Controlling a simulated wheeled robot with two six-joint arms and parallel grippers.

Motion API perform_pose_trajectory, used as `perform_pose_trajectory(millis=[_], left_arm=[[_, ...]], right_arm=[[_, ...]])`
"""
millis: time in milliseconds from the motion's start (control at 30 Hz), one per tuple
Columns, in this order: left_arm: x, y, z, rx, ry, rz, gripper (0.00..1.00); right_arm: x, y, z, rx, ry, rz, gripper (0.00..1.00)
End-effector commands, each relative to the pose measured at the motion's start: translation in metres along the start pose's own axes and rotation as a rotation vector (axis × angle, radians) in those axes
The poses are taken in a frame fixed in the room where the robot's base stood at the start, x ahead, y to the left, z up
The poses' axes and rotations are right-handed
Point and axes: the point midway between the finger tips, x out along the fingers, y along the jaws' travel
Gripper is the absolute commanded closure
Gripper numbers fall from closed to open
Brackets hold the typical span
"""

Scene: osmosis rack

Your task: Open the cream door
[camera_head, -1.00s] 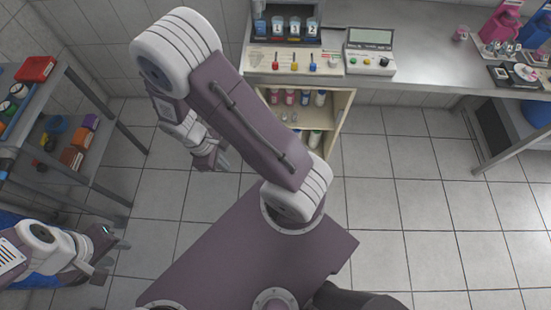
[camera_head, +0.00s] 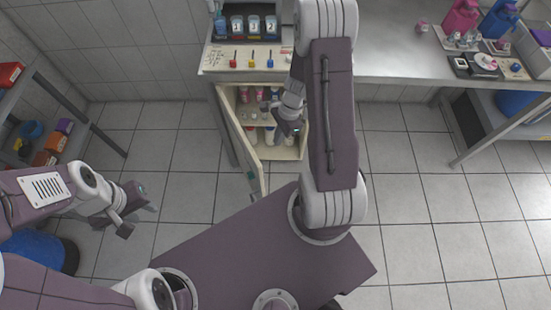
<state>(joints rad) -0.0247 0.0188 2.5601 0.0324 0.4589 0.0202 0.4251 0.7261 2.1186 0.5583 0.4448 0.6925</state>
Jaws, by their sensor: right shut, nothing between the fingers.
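The cream door (camera_head: 240,140) belongs to a low cream cabinet under the bench. It stands swung open on the cabinet's left side, with its free edge toward me and a small dark handle (camera_head: 251,180) near its lower end. My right gripper (camera_head: 287,130) is shut and empty, in front of the cabinet opening and to the right of the door, apart from it. My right arm hides the cabinet's right part. My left gripper (camera_head: 138,210) hangs over the floor at the left, well away from the door; its finger gap is unclear.
Bottles stand on the cabinet's shelves (camera_head: 262,121). A control panel with coloured knobs (camera_head: 245,58) sits on the bench above. A shelf unit (camera_head: 62,135) and a blue bin (camera_head: 40,250) stand at the left. The tiled floor (camera_head: 190,190) left of the door is clear.

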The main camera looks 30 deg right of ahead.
Motion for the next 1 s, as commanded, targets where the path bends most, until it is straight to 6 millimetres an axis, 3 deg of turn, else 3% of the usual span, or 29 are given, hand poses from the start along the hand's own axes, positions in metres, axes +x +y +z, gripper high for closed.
perform_pose_trajectory(millis=[233,667,800,1000], left_arm=[[0.006,0.0,0.001,0.0,0.0,0.0,0.64],[0.045,-0.001,0.005,0.0,0.0,0.0,0.64],[0.043,-0.001,0.004,0.0,0.0,0.0,0.64],[0.044,-0.001,0.004,0.0,0.0,0.0,0.64]], right_arm=[[0.013,0.001,-0.001,0.002,-0.001,0.001,1.0],[0.107,0.001,-0.002,-0.001,0.001,0.003,1.0],[0.107,0.001,0.022,-0.006,0.001,0.001,1.0],[0.109,0.0,0.037,-0.003,0.001,0.0,1.0]])
